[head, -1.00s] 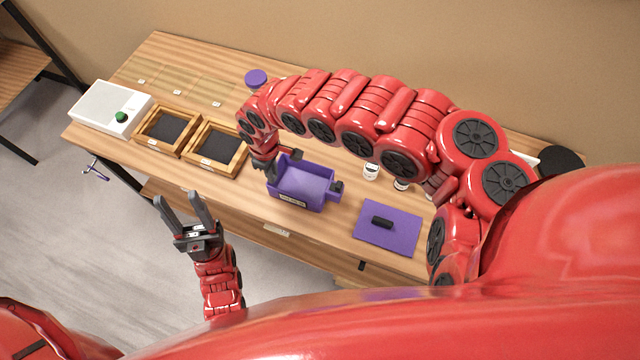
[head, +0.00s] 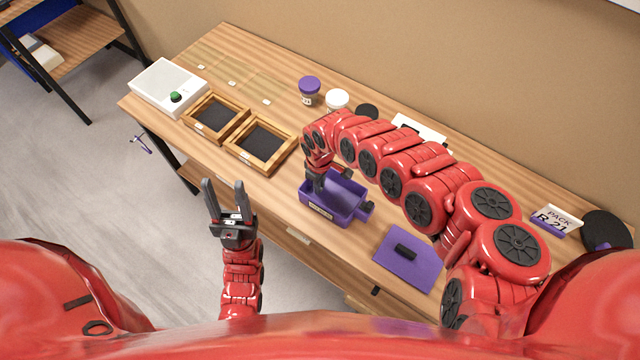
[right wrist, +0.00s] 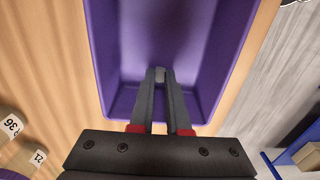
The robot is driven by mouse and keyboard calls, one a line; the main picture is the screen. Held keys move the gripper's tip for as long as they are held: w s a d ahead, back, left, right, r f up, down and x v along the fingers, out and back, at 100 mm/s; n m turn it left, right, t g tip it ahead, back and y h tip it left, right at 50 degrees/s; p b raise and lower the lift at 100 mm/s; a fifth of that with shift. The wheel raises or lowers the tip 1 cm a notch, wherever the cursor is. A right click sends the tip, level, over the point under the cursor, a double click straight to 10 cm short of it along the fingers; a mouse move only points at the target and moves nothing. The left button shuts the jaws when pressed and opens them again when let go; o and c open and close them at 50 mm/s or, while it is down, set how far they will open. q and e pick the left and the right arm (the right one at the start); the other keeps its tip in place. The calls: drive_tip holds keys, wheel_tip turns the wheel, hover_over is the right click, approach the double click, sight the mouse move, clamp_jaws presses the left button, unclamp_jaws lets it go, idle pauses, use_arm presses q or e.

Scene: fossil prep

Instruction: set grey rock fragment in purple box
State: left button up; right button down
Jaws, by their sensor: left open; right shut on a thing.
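The purple box (head: 346,207) stands open at the front of the bench, with a label on its front. My right gripper (right wrist: 160,78) reaches over the box's near wall in the right wrist view and points down into it. It is shut on a small grey piece, the grey rock fragment (right wrist: 160,73), at its fingertips. I cannot tell whether the fragment touches the box floor. In the head view the right gripper (head: 318,186) is at the box's left side, and the fragment is hidden. My left gripper (head: 229,200) is open and empty, in front of the bench.
A purple lid-like panel with a black handle (head: 409,261) lies right of the box. Two wooden trays (head: 289,160) and a white device with a green knob (head: 150,90) are to the left. Jars (head: 309,91) stand behind. My right arm spans the bench's right part.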

drive_tip(key=shift+d+f, duration=0.1)
drive_tip(key=shift+f, duration=0.1)
drive_tip(key=shift+f, duration=0.25)
drive_tip(key=c, duration=0.9)
unclamp_jaws()
drive_tip(key=shift+r, duration=0.15)
